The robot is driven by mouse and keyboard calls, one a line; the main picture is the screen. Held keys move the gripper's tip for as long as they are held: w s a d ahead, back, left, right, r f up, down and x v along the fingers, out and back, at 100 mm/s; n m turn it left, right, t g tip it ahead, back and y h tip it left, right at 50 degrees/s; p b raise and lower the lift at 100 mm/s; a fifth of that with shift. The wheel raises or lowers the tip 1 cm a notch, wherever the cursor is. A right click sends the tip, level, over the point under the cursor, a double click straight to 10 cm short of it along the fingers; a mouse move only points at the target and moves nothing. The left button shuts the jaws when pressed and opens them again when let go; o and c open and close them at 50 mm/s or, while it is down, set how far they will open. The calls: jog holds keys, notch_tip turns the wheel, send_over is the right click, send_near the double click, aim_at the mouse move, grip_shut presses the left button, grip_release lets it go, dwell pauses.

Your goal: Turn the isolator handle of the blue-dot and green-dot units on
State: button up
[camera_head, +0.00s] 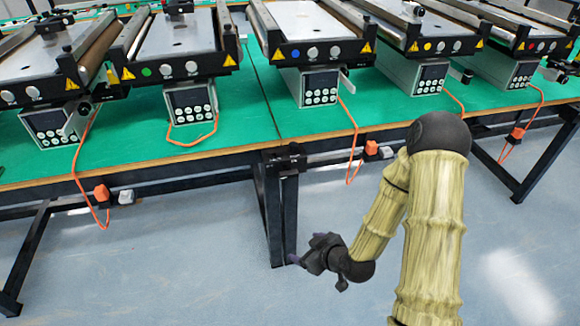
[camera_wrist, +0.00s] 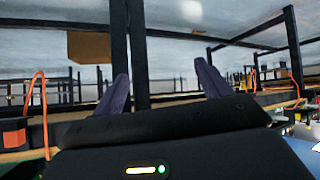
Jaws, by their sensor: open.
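The green-dot unit (camera_head: 146,71) is the second conveyor from the left in the head view. The blue-dot unit (camera_head: 295,53) is the middle one. Each has a black front panel with two pale round buttons and a grey keypad box below. A grey plate-like part (camera_head: 346,82) shows at the right of the blue-dot unit's box; I cannot tell whether it is the isolator handle. The green-dot unit's handle is not clearly visible. My gripper (camera_head: 306,249) is open and empty, low in front of the table and apart from both units. Its two spread fingers show in the wrist view (camera_wrist: 161,70).
Other conveyors stand at far left and at right, one with a yellow dot (camera_head: 427,46). Orange cables hang over the table's front edge, with orange plugs (camera_head: 101,193) (camera_head: 371,148). Black table legs (camera_head: 272,210) stand behind my gripper. The blue-grey floor in front is clear.

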notch_tip(320, 180, up, 11)
jog(key=m+t+h+p, duration=0.1)
jog(key=m+t+p, duration=0.5)
jog(key=t+p, duration=0.2)
jog(key=shift+s+a+t, duration=0.15)
jog(key=shift+a+t, duration=0.1)
jog(key=shift+t, duration=0.65)
jog(key=b, duration=1.4)
send_near(290, 176)
jog(key=x, duration=0.9)
jog(key=shift+w+a, duration=0.15)
jog(key=shift+w, duration=0.1)
